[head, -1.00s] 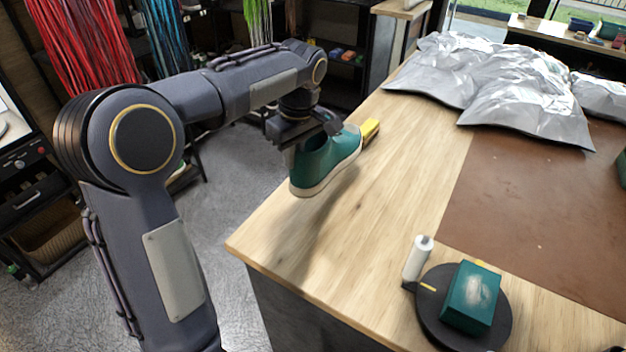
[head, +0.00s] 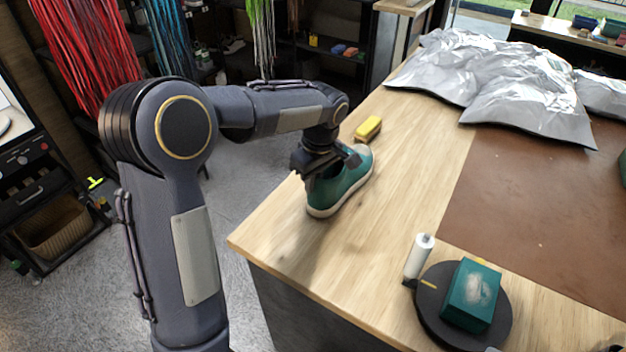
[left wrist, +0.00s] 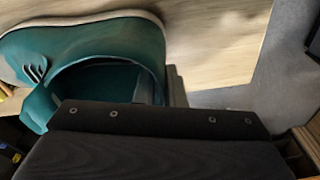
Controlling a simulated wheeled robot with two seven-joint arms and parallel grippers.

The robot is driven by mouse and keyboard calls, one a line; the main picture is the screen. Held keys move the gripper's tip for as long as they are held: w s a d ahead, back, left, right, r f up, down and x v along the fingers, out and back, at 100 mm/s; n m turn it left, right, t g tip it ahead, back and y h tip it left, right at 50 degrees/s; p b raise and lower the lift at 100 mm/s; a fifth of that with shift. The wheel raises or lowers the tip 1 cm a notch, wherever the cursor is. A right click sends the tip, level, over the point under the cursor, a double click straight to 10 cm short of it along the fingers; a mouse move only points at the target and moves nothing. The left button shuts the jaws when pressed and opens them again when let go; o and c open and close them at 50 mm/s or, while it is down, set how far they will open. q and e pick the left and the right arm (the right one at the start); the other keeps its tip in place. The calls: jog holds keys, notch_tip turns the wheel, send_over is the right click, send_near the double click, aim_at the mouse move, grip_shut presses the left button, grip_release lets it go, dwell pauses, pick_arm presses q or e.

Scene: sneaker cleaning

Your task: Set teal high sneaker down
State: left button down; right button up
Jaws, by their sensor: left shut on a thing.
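The teal high sneaker (head: 345,188) with a pale sole is at the left edge of the wooden table (head: 395,190) in the head view. It looks upright and on or just above the tabletop; I cannot tell if the whole sole touches. My left gripper (head: 318,176) is shut on the sneaker at its collar from above. In the left wrist view the sneaker (left wrist: 100,55) shows its open collar and laces, with the dark gripper body (left wrist: 160,120) covering its lower part. The fingertips are mostly hidden. My right gripper is not in view.
A yellow block (head: 368,128) lies just beyond the sneaker. A black round stand (head: 435,312) with a teal box (head: 471,295) and a white bottle (head: 419,256) are at the front right. Crumpled silver bags (head: 500,85) and a brown mat (head: 545,200) take the right side. Bare wood surrounds the sneaker.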

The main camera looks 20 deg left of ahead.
pick_arm(q)
jog(key=c, duration=1.5)
grip_release()
jog(key=shift+f, duration=0.1)
notch_tip(320, 180, up, 12)
jog(key=d, duration=0.1)
jog(key=s+a+m+t+h, duration=0.25)
jog(key=s+m, duration=0.35)
jog(key=s, duration=0.8)
jog(key=s+d+f+m+t+h, duration=0.1)
jog(key=s+d+f+m, duration=0.1)
jog(key=s, duration=0.4)
jog(key=s+d+f+m+t+h, duration=0.1)
jog(key=s+d+f+m+t, duration=0.1)
jog(key=s+f, duration=0.4)
jog(key=shift+d+m, duration=0.4)
jog(key=shift+m, duration=0.5)
jog(key=shift+h, duration=0.25)
